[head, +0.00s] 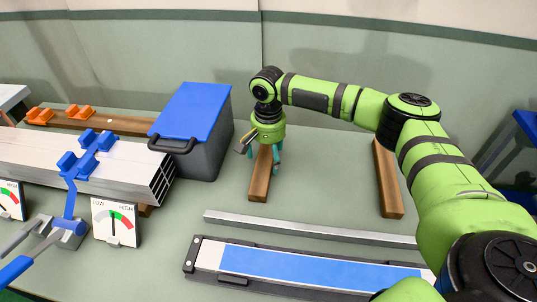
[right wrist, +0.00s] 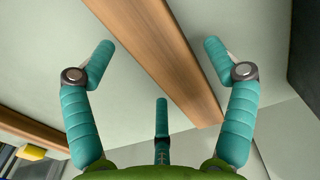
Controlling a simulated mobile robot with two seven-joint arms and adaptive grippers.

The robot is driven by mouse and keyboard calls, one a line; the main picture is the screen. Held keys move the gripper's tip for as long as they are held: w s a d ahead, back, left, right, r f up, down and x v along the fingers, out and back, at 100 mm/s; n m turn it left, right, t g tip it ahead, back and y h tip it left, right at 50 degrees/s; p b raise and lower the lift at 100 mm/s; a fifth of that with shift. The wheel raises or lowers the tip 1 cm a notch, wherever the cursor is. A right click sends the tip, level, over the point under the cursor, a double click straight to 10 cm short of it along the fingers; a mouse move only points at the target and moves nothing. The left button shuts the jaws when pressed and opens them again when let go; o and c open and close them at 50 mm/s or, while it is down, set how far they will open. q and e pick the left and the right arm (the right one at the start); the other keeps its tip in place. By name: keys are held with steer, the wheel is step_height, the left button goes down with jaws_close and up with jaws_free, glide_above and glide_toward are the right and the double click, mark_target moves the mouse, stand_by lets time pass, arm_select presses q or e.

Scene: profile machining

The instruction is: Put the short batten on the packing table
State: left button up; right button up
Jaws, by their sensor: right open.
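A wooden batten (head: 259,187) lies on the grey-green bench under my right gripper (head: 265,158); I take it for the short batten. Its far end is hidden behind the gripper. In the right wrist view the batten (right wrist: 165,55) runs diagonally between the spread teal fingers of my right gripper (right wrist: 160,75), which is open and empty. I cannot tell the exact height of the fingertips above the bench. A second wooden batten (head: 387,180) lies to the right. My left gripper is not in view. I cannot identify the packing table for certain.
A grey bin with a blue lid (head: 195,110) stands left of the gripper. A metal bar (head: 310,229) and a long blue-topped tool (head: 310,268) lie in front. Stacked aluminium profiles (head: 110,165) and gauges (head: 116,222) are at left. A blue-topped surface (head: 527,124) shows at the right edge.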

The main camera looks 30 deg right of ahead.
mark_target(269, 158)
step_height(269, 158, up, 12)
stand_by(0.4)
stand_by(0.4)
